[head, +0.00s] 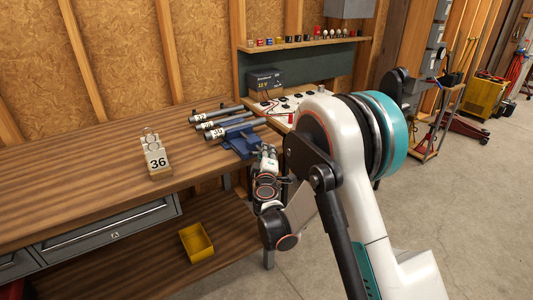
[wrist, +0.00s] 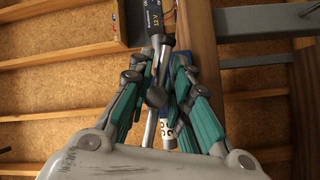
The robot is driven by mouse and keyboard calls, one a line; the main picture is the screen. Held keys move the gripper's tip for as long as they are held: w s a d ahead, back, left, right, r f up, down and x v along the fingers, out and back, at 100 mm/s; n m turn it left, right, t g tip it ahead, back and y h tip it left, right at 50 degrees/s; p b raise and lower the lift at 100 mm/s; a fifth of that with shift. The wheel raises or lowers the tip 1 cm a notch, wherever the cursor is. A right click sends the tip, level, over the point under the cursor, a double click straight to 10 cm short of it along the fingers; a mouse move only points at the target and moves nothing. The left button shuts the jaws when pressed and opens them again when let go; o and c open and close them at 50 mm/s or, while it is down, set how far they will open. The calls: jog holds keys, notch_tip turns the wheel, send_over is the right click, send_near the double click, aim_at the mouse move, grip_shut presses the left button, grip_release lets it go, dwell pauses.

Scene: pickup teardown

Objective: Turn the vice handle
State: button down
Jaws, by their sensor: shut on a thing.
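The blue vice (head: 238,138) is mounted at the front edge of the wooden workbench in the head view. My gripper (head: 267,150) is at the front of the vice and hides its handle there. In the wrist view, the vice handle (wrist: 157,96) shows as a dark knob and metal bar between my teal-padded fingers. My gripper (wrist: 158,88) is shut on the handle. A part of the blue vice shows just behind the right finger in the wrist view. The exact contact of the pads on the handle is partly hidden.
Several metal tubes (head: 216,114) lie on the bench behind the vice. A block marked 36 (head: 156,158) stands to the left on the bench. A 12 V battery box (head: 265,82) is at the back. A yellow bin (head: 196,243) sits on the lower shelf.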

dwell(0.4)
jog(key=shift+s+f+m+g+p, duration=0.1)
jog(key=shift+f+m+g+p, duration=0.15)
jog(key=shift+m+g, duration=0.45)
jog(key=c, duration=1.6)
grip_release()
jog(key=shift+a+r, duration=0.1)
jog(key=shift+c, duration=0.2)
jog(key=s+r, duration=0.1)
jog(key=s, duration=1.1)
